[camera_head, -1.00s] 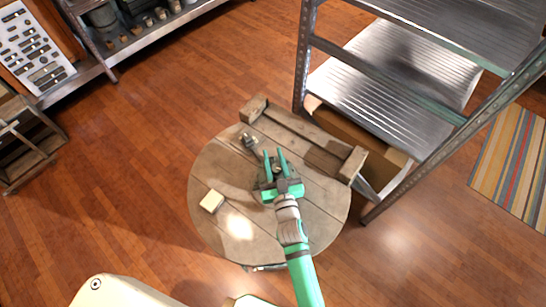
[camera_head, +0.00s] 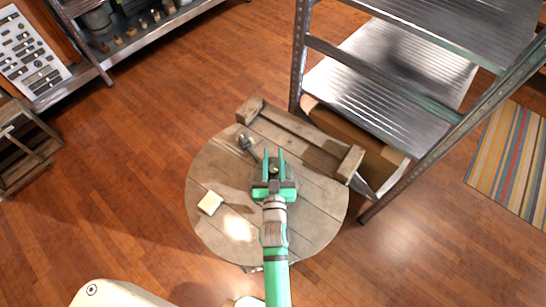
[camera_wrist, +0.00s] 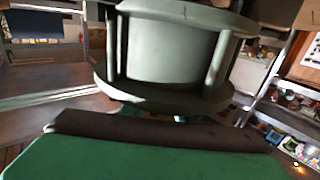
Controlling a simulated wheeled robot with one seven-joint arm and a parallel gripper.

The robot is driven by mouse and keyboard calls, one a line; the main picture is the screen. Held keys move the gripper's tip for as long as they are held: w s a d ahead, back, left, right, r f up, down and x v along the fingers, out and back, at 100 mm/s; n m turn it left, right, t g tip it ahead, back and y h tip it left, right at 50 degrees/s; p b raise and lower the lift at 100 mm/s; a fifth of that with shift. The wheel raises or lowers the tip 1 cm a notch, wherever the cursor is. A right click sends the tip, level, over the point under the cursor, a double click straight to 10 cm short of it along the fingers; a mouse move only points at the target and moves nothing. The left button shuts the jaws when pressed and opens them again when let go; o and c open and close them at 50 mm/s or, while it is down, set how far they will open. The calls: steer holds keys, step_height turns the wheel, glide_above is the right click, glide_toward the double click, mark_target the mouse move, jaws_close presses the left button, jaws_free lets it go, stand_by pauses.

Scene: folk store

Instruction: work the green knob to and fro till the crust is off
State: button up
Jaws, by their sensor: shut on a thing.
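My gripper (camera_head: 273,156) is green and reaches over the round wooden table. Its two fingers stand on either side of a small dark fixture (camera_head: 274,170) and are shut on the knob there. In the wrist view a dull grey-green knob-like body (camera_wrist: 170,48) with a drum, posts and a wide flange fills the top middle. A green part of my gripper with a dark pad (camera_wrist: 160,130) crosses the bottom. The knob's colour is hard to tell in the head view, and I cannot make out any crust.
The round table (camera_head: 311,222) holds a pale block (camera_head: 210,202) at left and a small metal fitting (camera_head: 247,142) behind it. A wooden frame (camera_head: 300,137) lies along the far edge. A metal shelf rack (camera_head: 390,85) stands close behind at right. Floor at left is open.

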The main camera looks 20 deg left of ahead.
mark_target(273, 174)
steer(key=shift+d+m+t+h, duration=0.2)
steer(key=shift+m+t+h, duration=0.1)
steer(key=shift+m+h, duration=0.55)
stand_by(0.5)
steer(key=o, duration=1.1)
steer(key=shift+c, duration=0.2)
steer(key=shift+s, duration=0.1)
steer(key=v, duration=1)
steer(key=shift+s, duration=0.3)
steer(key=shift+s+d+f, duration=0.1)
steer(key=s+d+r+m+g+h, duration=0.1)
steer(key=s+d+r+h, duration=0.1)
steer(key=s+d, duration=0.4)
steer(key=s+d+r+m+g+h, duration=0.1)
steer(key=s+d, duration=0.6)
steer(key=s, duration=0.8)
steer(key=shift+r+h, duration=0.7)
steer(key=shift+h, duration=0.15)
